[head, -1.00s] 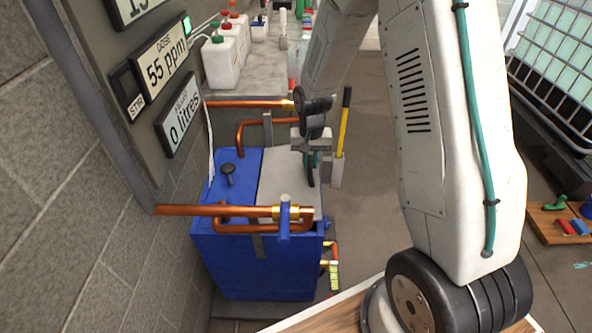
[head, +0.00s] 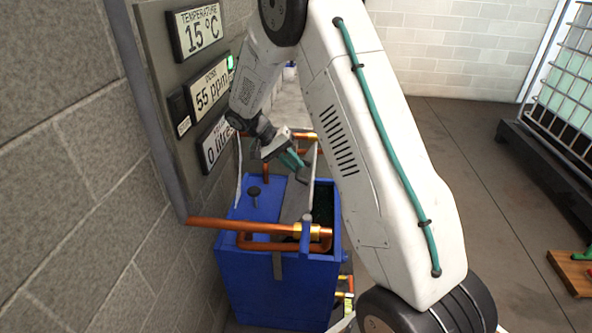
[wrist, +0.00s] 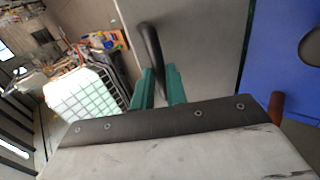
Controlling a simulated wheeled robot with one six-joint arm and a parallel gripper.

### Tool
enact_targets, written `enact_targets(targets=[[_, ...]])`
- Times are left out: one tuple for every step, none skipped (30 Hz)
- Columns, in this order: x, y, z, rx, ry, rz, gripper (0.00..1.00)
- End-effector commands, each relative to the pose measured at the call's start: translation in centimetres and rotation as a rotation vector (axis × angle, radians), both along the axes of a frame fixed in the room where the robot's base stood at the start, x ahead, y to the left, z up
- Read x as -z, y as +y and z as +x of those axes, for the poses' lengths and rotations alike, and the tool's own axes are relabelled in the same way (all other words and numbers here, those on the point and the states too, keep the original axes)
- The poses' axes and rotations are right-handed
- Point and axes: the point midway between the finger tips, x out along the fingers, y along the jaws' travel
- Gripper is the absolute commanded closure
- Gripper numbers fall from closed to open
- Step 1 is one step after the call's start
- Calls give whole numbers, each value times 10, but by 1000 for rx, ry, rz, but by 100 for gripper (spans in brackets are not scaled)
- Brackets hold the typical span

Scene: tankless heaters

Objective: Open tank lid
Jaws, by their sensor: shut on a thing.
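The blue tank (head: 270,285) stands by the wall in the head view. Its grey lid (head: 296,204) is tilted up steeply, and the dark opening (head: 323,203) shows to its right. My gripper (head: 297,162) is at the raised lid, partly hidden by its own links. In the wrist view the green fingertips (wrist: 160,87) are shut around the black handle (wrist: 151,50) on the grey lid (wrist: 197,50). Part of the blue tank top (wrist: 283,75) shows at the right there.
Copper pipes (head: 256,228) run across the tank's near side. A panel with displays (head: 210,87) hangs on the wall close to my arm. A caged container (head: 568,100) stands at the far right. The floor (head: 480,170) between is clear.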

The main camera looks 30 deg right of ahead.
Motion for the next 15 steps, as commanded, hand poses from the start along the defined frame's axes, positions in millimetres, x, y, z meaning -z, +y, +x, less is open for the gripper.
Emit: enact_targets(targets=[[1,3,5,0,-6,4,100],[1,5,6,1,-6,6,100],[1,6,8,2,-6,6,100],[1,8,9,3,-5,6,100],[1,9,10,3,-5,7,100],[1,10,11,3,-5,7,100],[1,11,12,4,-5,8,100],[1,12,13,4,-5,8,100],[1,13,14,4,-4,9,100],[2,14,14,4,-4,9,100],[2,14,14,5,-3,9,100],[3,15,15,5,-3,11,100],[3,15,15,5,-2,10,100],[3,15,15,5,-1,11,100],[3,16,15,6,-1,11,100]])
